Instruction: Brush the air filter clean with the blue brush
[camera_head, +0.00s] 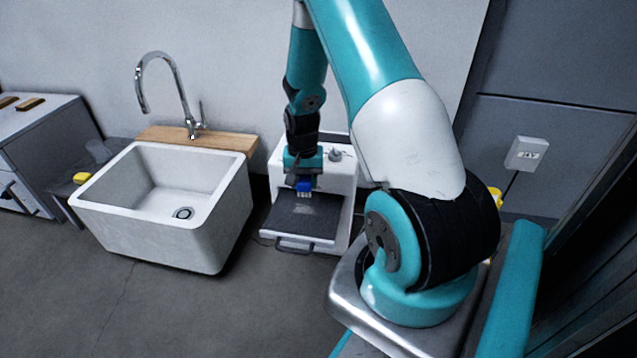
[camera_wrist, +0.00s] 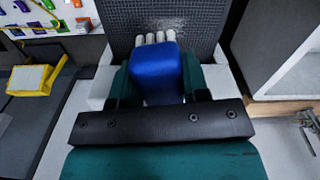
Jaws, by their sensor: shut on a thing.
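The blue brush (camera_wrist: 155,75) is held between the two teal fingers of my gripper (camera_wrist: 155,82), its pale bristles pointing at the dark mesh of the air filter (camera_wrist: 205,14). A whitish patch shows on the mesh just beyond the bristles. In the head view my gripper (camera_head: 303,172) points down with the blue brush (camera_head: 304,187) over the back part of the filter (camera_head: 296,219). The filter lies at the open front of a white machine (camera_head: 344,178). Whether the bristles touch the mesh I cannot tell.
A white sink (camera_head: 150,233) with a chrome faucet (camera_head: 165,70) stands left of the machine. A grey cabinet (camera_head: 40,135) is at far left. The wrist view shows a yellow bin (camera_wrist: 38,80) and a board with coloured tools (camera_wrist: 50,15). The floor in front is clear.

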